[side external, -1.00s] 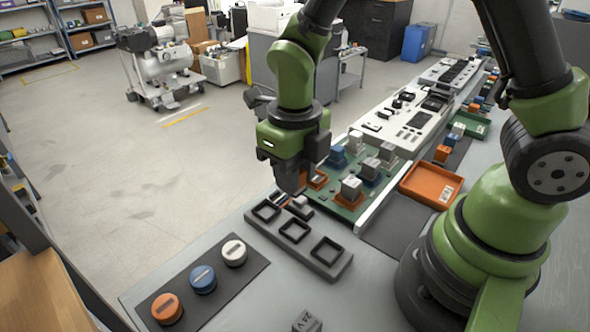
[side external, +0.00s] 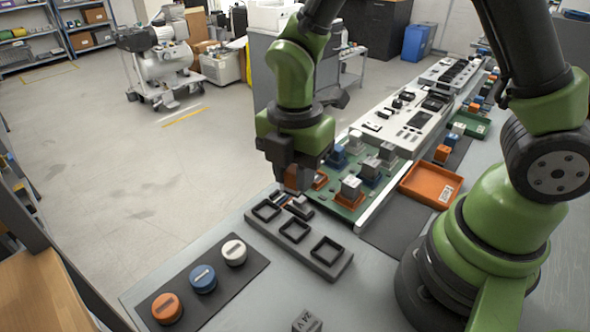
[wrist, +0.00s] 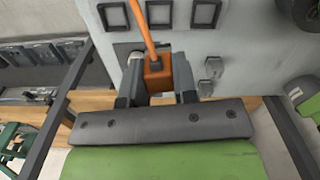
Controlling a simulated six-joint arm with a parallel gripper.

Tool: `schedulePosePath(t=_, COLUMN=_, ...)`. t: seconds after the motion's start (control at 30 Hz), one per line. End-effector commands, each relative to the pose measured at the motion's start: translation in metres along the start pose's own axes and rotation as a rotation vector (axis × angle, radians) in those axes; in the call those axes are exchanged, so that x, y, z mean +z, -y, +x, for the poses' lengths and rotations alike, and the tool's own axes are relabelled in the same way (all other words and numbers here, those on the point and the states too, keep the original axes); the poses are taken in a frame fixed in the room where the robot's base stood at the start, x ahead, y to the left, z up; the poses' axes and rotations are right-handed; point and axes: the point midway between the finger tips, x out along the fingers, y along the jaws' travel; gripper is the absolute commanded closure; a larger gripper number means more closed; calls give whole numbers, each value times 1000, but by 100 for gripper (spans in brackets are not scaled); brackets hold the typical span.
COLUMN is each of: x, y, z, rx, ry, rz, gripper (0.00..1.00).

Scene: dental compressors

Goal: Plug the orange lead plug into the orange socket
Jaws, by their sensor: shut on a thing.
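My gripper (side external: 296,186) is low over the bench near the far end of the grey holder. In the wrist view, my gripper (wrist: 159,88) is shut on the orange lead plug (wrist: 158,74). The orange lead (wrist: 142,25) runs up from the plug and out of frame. In the side view, the orange plug (side external: 292,177) shows partly between the dark fingers. I cannot tell which part is the orange socket. An orange round piece with a slot (side external: 166,308) is on the dark mat, and an orange-based piece (side external: 349,201) is on the green board.
The grey holder (side external: 325,262) has three empty black square frames. Blue (side external: 203,279) and white (side external: 234,252) round pieces are on the mat. Small grey plugs (wrist: 213,67) lie near the gripper. An orange tray (side external: 431,185) stands beside the board. The front bench is mostly clear.

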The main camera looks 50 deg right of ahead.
Motion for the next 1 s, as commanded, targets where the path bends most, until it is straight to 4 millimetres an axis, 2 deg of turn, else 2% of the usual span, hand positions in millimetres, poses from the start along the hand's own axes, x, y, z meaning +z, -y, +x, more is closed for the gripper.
schedulePosePath(t=0.8, x=0, y=0, z=0, rx=-3, ry=-6, rz=1433, gripper=96)
schedulePosePath(t=1.0, x=0, y=0, z=0, rx=-4, ry=-7, rz=1693, gripper=96)
